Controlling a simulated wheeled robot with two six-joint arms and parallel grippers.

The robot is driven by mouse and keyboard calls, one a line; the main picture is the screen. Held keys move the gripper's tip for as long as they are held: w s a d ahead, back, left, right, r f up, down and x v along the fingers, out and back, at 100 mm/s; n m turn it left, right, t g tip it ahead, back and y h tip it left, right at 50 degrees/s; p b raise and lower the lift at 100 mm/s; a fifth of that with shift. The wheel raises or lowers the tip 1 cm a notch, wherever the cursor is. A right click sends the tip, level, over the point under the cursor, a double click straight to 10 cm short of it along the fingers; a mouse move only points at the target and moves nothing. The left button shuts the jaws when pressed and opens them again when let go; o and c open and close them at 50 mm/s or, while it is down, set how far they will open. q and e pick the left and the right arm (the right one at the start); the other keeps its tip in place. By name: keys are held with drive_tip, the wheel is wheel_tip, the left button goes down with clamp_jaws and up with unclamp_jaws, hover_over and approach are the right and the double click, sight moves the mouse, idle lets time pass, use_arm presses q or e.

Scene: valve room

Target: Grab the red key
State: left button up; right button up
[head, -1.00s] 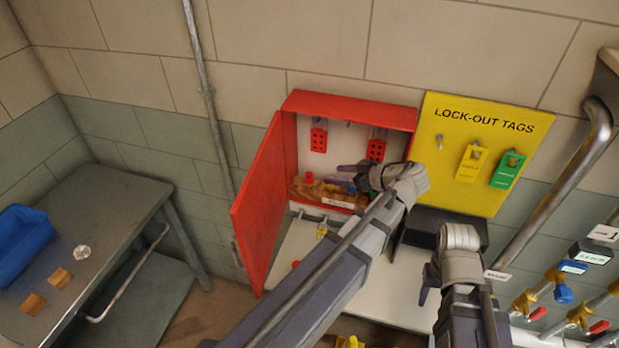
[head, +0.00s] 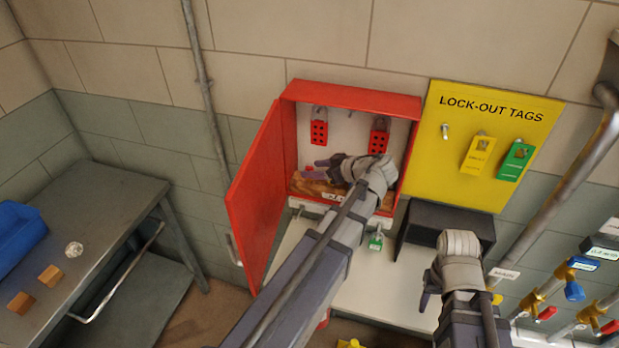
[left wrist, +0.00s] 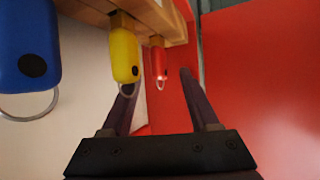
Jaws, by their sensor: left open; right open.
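The red key (left wrist: 159,62) hangs below a wooden rail in the left wrist view, with its ring low at its tip. A yellow key tag (left wrist: 124,56) and a blue one (left wrist: 26,50) hang to its left, nearer the camera. My left gripper (left wrist: 157,82) is open; the red key appears between its fingers, but its depth relative to the tips is unclear. The yellow tag partly covers the left finger. In the head view my left gripper (head: 328,166) is inside the red cabinet (head: 352,92). My right gripper (head: 428,290) is open and empty, low on the right.
The cabinet's open door (head: 258,195) stands left of my left gripper. Red hasps (head: 319,132) hang inside. A green padlock (head: 376,242) hangs below the cabinet. The yellow tag board (head: 485,150) is to the right. A grey table (head: 110,215) stands at left.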

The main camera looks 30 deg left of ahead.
use_arm(q)
drive_tip(key=x, duration=0.3)
drive_tip(key=shift+d+b, duration=0.1)
drive_tip(key=shift+b, duration=0.25)
clamp_jaws()
